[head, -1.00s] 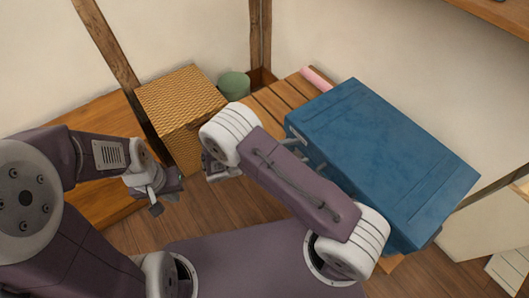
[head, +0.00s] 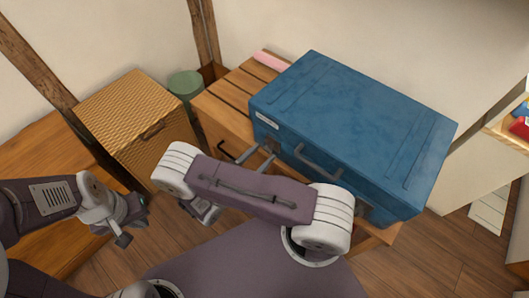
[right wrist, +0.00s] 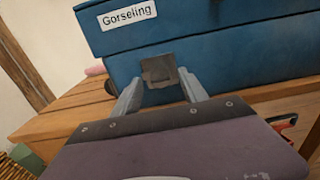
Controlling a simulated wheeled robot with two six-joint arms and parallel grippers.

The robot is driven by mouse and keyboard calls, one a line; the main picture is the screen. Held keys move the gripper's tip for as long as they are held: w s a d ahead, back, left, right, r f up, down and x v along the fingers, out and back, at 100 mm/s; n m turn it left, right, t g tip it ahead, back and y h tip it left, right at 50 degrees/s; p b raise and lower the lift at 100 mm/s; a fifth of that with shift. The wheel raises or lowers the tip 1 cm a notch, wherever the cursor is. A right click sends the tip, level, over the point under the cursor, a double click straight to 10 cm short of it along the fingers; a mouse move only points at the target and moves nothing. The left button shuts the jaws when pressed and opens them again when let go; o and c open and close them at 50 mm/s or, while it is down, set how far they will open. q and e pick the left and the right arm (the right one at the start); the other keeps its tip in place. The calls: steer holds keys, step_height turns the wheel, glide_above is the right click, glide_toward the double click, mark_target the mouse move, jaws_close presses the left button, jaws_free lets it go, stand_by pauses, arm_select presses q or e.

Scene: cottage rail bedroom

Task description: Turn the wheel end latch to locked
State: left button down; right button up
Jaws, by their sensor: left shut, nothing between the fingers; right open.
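A blue case (head: 350,125) lies on a slatted wooden bench, its front side facing me. In the right wrist view, a dull metal latch (right wrist: 158,70) sits on the case front, below and right of a "Gorseling" label (right wrist: 128,14). My right gripper (right wrist: 160,84) is open, one finger on each side of the latch; I cannot tell whether they touch it. In the head view my right gripper (head: 268,153) is at the left part of the case front, partly hidden by my arm. Another latch (head: 362,210) shows at the right end. My left gripper (head: 130,222) is shut and empty, away from the case.
The wooden bench (head: 225,98) carries a pink roll (head: 271,62) behind the case. A wicker box (head: 125,105) and a green bin (head: 186,84) stand to the left. The case's carry handle (head: 318,162) sticks out right of my right gripper. A white-walled unit is at right.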

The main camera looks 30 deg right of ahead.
steer(key=shift+x, duration=1)
jaws_close()
